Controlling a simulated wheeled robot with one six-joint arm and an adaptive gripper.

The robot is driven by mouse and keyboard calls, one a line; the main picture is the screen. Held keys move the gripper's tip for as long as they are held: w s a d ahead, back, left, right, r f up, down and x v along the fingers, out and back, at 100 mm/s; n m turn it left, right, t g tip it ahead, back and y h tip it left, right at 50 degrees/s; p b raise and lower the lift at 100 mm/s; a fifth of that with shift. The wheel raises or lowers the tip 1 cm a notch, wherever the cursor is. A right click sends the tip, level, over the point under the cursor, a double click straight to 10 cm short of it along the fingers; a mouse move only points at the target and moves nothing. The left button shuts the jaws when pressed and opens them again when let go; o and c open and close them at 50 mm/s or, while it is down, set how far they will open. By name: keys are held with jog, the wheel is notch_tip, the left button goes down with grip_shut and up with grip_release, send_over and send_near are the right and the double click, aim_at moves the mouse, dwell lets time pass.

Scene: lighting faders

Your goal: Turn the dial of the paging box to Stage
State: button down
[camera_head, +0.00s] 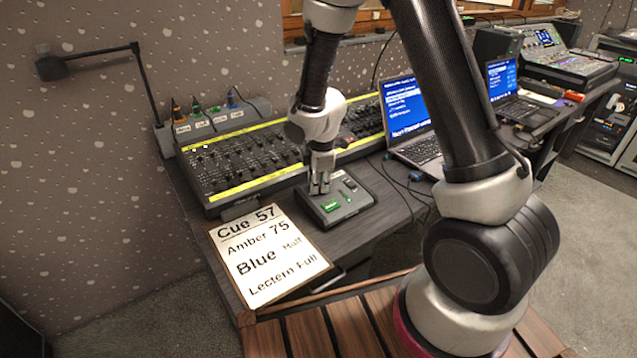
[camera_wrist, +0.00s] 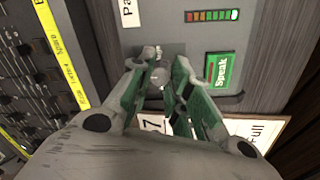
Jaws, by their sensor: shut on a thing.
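The paging box (camera_head: 352,208) is a dark grey box on the desk, in front of the fader console. It also shows in the wrist view (camera_wrist: 205,36), with a green Speak button (camera_wrist: 220,71) and a row of small lights (camera_wrist: 212,15). My gripper (camera_head: 319,187) points down at the box's left part. In the wrist view its fingers (camera_wrist: 160,76) are shut on the small grey dial (camera_wrist: 159,76), one finger on each side. The dial's pointer and the position names around it are hidden or too small to read.
The long fader console (camera_head: 245,162) with yellow strips stands close behind the box. A cue card (camera_head: 268,256) reading "Cue 57" lies in front at left. A laptop (camera_head: 408,108) stands to the right. Loose cables lie between the laptop and the box.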

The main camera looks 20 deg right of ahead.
jog(key=m, duration=0.9)
jog(key=shift+w, duration=0.1)
jog(key=m, duration=0.4)
jog(key=shift+w+g, duration=0.1)
jog(key=shift+g, duration=0.2)
jog(key=shift+m, duration=1.8)
jog(key=c, duration=1.3)
grip_release()
jog(key=shift+r, duration=0.15)
notch_tip(320, 180, up, 12)
jog(key=s, duration=0.1)
jog(key=shift+a, duration=0.15)
jog(key=shift+s, duration=0.1)
